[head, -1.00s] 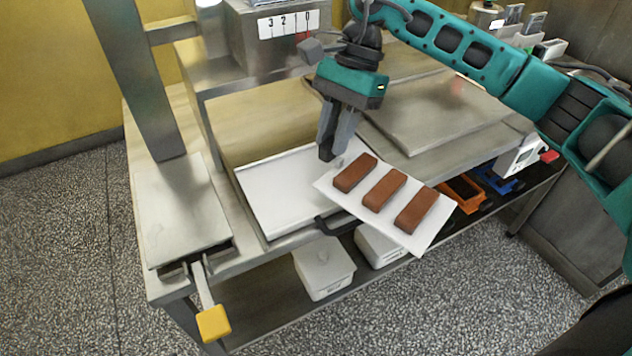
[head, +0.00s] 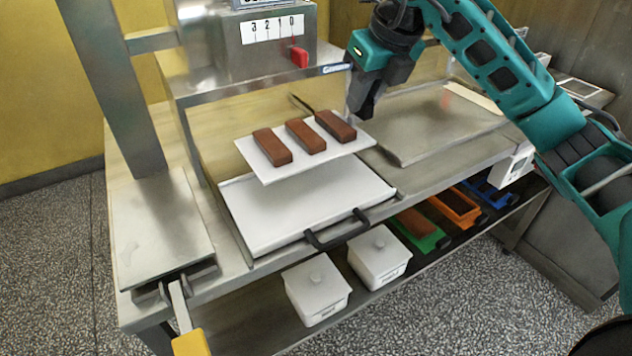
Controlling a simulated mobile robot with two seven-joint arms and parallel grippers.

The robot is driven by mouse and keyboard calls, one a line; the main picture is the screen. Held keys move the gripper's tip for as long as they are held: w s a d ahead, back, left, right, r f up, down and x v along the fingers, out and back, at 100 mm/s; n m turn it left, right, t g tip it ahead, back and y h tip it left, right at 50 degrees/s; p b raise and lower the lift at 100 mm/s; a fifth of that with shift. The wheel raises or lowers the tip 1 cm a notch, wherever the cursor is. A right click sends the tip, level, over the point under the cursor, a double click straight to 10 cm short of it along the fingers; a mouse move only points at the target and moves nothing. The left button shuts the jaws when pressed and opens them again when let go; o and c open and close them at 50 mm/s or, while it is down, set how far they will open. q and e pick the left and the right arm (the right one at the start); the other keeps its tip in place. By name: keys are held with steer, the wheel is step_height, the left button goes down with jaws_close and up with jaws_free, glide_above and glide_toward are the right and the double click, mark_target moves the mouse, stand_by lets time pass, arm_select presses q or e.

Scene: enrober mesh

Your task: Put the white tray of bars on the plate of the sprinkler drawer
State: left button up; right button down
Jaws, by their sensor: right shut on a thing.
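The white tray (head: 268,176) carries three brown bars (head: 306,136) in a row. My right gripper (head: 355,112) is shut on the tray at its far right end and holds it roughly level. The tray appears raised above the white plate of the sprinkler drawer (head: 300,213), over its back part. The drawer is pulled out, with a black handle (head: 337,232) at its front. The tray hides the back of the plate. The fingertips are partly hidden behind the bars and tray. My left gripper is not in view.
The sprinkler housing (head: 225,40) with a red slider (head: 299,57) stands above and behind the drawer. A yellow-handled lever (head: 190,343) is at front left. A metal slab (head: 430,125) lies to the right.

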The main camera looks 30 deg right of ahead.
mark_target(366, 118)
step_height(366, 118, down, 6)
steer(key=shift+r+b, duration=0.2)
steer(key=shift+b, duration=0.2)
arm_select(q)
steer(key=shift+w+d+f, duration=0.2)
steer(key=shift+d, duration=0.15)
arm_select(e)
steer(key=shift+f, duration=1.95)
arm_select(q)
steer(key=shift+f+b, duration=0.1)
steer(key=shift+b, duration=0.25)
arm_select(e)
steer(key=shift+f, duration=0.1)
steer(key=c, duration=1)
jaws_free()
steer(key=shift+r, duration=0.2)
arm_select(q)
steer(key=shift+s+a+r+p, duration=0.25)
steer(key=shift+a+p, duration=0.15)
steer(key=shift+p, duration=0.5)
arm_select(e)
steer(key=v, duration=1.2)
